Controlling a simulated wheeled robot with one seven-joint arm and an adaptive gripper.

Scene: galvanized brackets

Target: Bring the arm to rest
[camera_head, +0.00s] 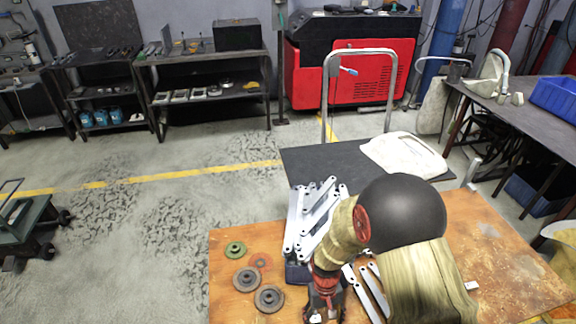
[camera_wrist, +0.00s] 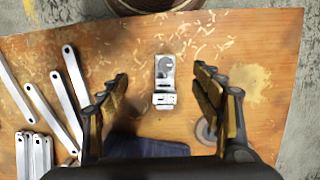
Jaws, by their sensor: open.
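My gripper (camera_head: 325,303) is over the front part of the wooden worktable (camera_head: 225,300), and my own arm partly covers it in the head view. In the wrist view my gripper (camera_wrist: 160,74) has its two fingers spread wide apart with nothing held. A small galvanized bracket (camera_wrist: 165,82) lies on the table between the fingers as seen from the wrist; the fingers do not touch it.
Pale metal bars (camera_head: 315,215) are stacked behind my gripper, and more bars (camera_wrist: 42,105) lie at left in the wrist view. Several discs (camera_head: 247,279) lie at the table's left. A dark blue object (camera_wrist: 145,147) shows below the bracket.

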